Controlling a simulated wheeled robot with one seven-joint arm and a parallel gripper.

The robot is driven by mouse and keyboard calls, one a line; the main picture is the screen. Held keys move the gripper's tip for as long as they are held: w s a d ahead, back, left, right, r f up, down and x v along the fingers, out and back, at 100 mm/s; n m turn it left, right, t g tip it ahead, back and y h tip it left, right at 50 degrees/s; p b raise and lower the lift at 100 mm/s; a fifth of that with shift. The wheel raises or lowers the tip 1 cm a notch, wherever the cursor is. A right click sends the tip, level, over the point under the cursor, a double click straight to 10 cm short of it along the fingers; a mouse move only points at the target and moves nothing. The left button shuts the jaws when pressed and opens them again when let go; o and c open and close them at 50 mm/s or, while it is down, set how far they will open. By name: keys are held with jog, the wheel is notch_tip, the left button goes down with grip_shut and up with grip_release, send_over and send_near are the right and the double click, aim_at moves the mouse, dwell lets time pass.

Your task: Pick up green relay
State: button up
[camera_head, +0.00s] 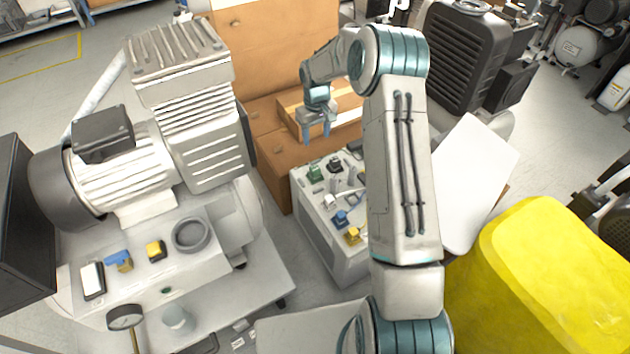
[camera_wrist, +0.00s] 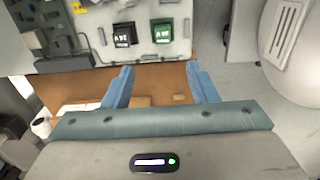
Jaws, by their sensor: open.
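The green relay (camera_wrist: 162,31) sits on a light grey panel at the top of the wrist view, beside a similar black relay (camera_wrist: 125,35) to its left. In the head view the green relay (camera_head: 315,173) is at the far left end of the grey box's top, with the black relay (camera_head: 334,165) to its right. My gripper (camera_wrist: 162,70) is open and empty, its two blue fingers apart. In the head view my gripper (camera_head: 316,140) is above and beyond the box's far end, apart from the relay.
Blue (camera_head: 341,218) and yellow (camera_head: 353,236) parts sit on the box's near end. A large compressor (camera_head: 120,180) stands left of the box. Brown cardboard boxes (camera_head: 275,40) are behind, and a yellow bin (camera_head: 545,285) stands at the right.

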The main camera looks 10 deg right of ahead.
jog(key=b, duration=0.3)
send_over(315, 168)
jog(key=f, duration=1)
jog(key=shift+w+d, duration=0.1)
jog(key=shift+d, duration=0.1)
jog(key=f+b, duration=0.2)
jog(key=f, duration=0.3)
jog(key=shift+a+f, duration=0.2)
jog(key=shift+r, duration=0.1)
jog(key=c, duration=1.1)
